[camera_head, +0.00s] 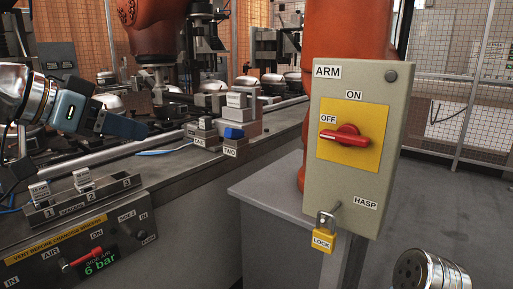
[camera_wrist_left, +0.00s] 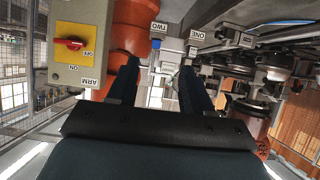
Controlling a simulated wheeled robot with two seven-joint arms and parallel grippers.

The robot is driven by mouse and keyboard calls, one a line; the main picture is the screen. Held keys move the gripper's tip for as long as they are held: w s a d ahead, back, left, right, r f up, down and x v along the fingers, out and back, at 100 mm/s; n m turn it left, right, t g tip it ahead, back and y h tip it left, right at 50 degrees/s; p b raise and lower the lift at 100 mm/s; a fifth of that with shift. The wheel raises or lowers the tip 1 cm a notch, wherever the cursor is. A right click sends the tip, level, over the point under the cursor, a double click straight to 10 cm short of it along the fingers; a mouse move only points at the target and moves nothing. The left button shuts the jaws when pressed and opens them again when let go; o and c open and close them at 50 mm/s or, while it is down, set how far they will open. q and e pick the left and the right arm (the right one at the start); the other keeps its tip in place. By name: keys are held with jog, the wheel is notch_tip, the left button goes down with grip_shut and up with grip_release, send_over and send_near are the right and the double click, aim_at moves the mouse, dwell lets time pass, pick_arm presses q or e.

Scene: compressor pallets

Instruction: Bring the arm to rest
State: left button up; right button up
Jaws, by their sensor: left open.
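The grey ARM switch box (camera_head: 385,165) stands upright on the right in the head view. Its red handle (camera_head: 345,138) lies level on a yellow plate, its left end just below the OFF label; ON is above. A padlock with a yellow LOCK body (camera_head: 324,240) hangs at the pin near the HASP label; I cannot tell how it is fastened. The box shows upside down in the left wrist view (camera_wrist_left: 82,12), with the red handle (camera_wrist_left: 70,43). My left gripper (camera_head: 135,127) is open and empty, well left of the box. Its fingers show apart in the wrist view (camera_wrist_left: 160,85).
Blocks marked ONE (camera_head: 203,138) and TWO (camera_head: 233,145) sit on the bench edge, a blue piece on TWO. An air panel (camera_head: 85,255) reads 6 bar. An orange robot arm (camera_head: 345,40) stands behind the box.

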pick_arm(q)
jog(key=w+f+n+g, duration=0.1)
jog(key=w+f, duration=0.3)
jog(key=f, duration=0.4)
jog(key=w+d+f+n+y, duration=0.1)
jog(key=w+f+n, duration=0.1)
jog(key=w+f, duration=0.4)
jog(key=w+f+n+g, duration=0.1)
jog(key=w+f, duration=0.2)
jog(key=f, duration=0.6)
jog(key=d+f+n+g+y, duration=0.2)
jog(key=d+f, duration=0.1)
jog(key=f, duration=1.9)
jog(key=s+d+f+n+g, duration=0.1)
jog(key=s+d+f, duration=0.1)
jog(key=s+f, duration=0.5)
jog(key=s+d+f+n+g, duration=0.1)
jog(key=s+d+f+g, duration=0.1)
jog(key=f, duration=1)
jog(key=s+d+f+g, duration=0.1)
jog(key=s+f, duration=0.4)
jog(key=s, duration=0.3)
jog(key=s+d+f+n+g, duration=0.1)
jog(key=s+f, duration=0.4)
jog(key=s, duration=0.4)
jog(key=shift+d, duration=0.25)
jog(key=shift+w+r, duration=0.1)
